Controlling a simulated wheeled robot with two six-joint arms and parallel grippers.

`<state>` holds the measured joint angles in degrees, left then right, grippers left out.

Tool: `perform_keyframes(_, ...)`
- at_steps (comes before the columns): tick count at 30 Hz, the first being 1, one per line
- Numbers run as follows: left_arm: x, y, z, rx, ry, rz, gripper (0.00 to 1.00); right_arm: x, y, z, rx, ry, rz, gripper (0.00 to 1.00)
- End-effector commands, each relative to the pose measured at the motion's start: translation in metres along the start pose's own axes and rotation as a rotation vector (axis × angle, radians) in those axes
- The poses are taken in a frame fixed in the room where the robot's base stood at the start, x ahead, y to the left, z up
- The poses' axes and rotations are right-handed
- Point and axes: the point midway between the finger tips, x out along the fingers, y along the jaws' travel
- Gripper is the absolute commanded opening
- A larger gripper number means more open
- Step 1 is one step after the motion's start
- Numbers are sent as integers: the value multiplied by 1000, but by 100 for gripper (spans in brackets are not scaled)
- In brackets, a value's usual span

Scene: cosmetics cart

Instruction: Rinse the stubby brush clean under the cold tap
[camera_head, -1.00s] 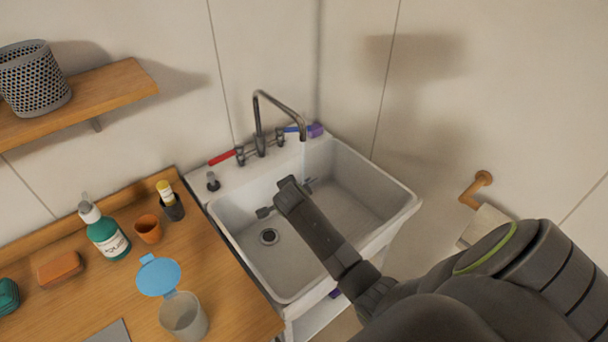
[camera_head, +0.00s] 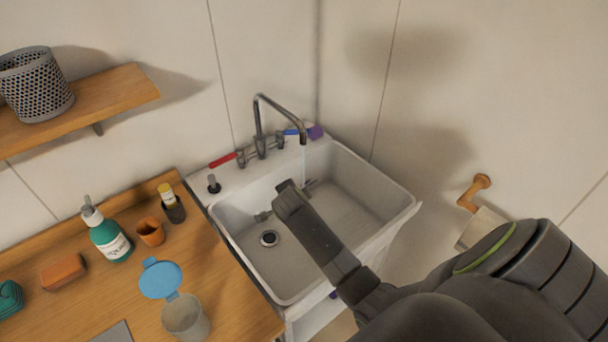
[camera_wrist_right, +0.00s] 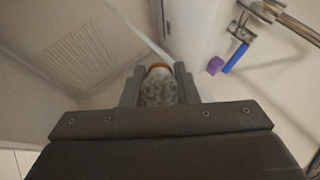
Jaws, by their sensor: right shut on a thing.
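My right gripper (camera_head: 285,198) is over the sink basin (camera_head: 355,205), left of the spout's outlet. In the right wrist view the gripper (camera_wrist_right: 158,72) is shut on a short, mottled grey-white thing with an orange rim, which I take to be the stubby brush (camera_wrist_right: 158,91). In the head view my wrist hides it. A thin stream of water (camera_head: 304,163) falls from the tap spout (camera_head: 285,107); it also shows in the wrist view (camera_wrist_right: 140,36). I cannot tell whether it touches the brush. The cold tap has a blue lever (camera_head: 294,131). My left gripper is out of view.
A red lever (camera_head: 222,160) and a purple block (camera_head: 316,132) are on the sink's back ledge. Left of the sink, the wooden counter (camera_head: 235,305) holds a pump bottle (camera_head: 107,238), an orange cup (camera_head: 150,232) and a clear jar (camera_head: 185,318) with an open blue lid.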

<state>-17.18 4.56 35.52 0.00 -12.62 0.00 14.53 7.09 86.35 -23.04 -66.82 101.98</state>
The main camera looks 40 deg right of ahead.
Motion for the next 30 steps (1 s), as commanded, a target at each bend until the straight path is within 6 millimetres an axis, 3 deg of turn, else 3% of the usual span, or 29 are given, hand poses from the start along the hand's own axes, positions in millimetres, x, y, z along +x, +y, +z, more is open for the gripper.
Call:
perform_keyframes(1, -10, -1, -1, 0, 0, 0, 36, -10, -2, -1, 0, -1, 1, 6)
perform_keyframes(7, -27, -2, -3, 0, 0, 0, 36, -29, -2, 2, 0, -1, 1, 6)
perform_keyframes(13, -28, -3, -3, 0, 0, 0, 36, -44, 1, 6, 1, -1, -1, 6)
perform_keyframes(30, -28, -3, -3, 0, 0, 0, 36, -47, 2, 7, 0, 1, 0, 6)
